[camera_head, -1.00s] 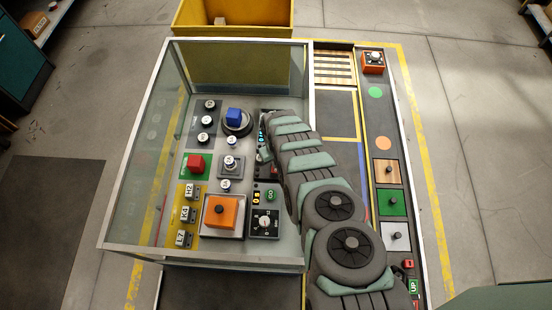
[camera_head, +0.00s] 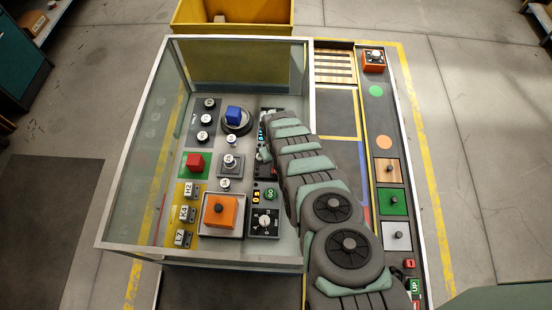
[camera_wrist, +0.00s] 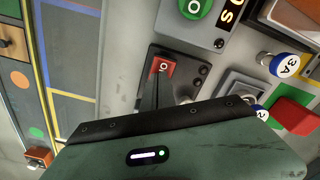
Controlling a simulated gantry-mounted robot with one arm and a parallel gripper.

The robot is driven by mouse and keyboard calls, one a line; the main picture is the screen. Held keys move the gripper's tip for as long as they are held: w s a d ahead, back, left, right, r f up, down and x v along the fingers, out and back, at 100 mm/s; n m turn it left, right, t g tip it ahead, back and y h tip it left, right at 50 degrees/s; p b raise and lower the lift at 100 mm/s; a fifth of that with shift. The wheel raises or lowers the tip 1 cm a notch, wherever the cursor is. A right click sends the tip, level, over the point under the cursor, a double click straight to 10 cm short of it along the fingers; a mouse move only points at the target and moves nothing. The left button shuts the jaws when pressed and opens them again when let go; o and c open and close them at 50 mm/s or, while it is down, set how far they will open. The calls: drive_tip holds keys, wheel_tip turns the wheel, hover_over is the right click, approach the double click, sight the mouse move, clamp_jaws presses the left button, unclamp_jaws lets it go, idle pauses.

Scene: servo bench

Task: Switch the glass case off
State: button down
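The glass case (camera_head: 128,165) has clear walls and a pale metal frame, and stands around a panel of controls. In the wrist view, a red rocker switch (camera_wrist: 163,66) with a white O mark sits on a dark plate. My gripper (camera_wrist: 158,76) appears shut, its narrow dark fingertips together at the red switch, touching or just above it. I cannot tell whether the switch is pressed. In the head view my arm reaches over the case's right side, and my gripper (camera_head: 264,152) is partly hidden beside the dark control strip there.
Near the gripper are a green round button (camera_wrist: 195,6), a 3A knob (camera_wrist: 288,65) and a red block (camera_wrist: 295,115). A strip of coloured tiles (camera_head: 391,202) runs outside to the right.

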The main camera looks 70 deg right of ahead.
wheel_tip(320, 180, up, 7)
drive_tip(key=p, duration=0.7)
idle(0.7)
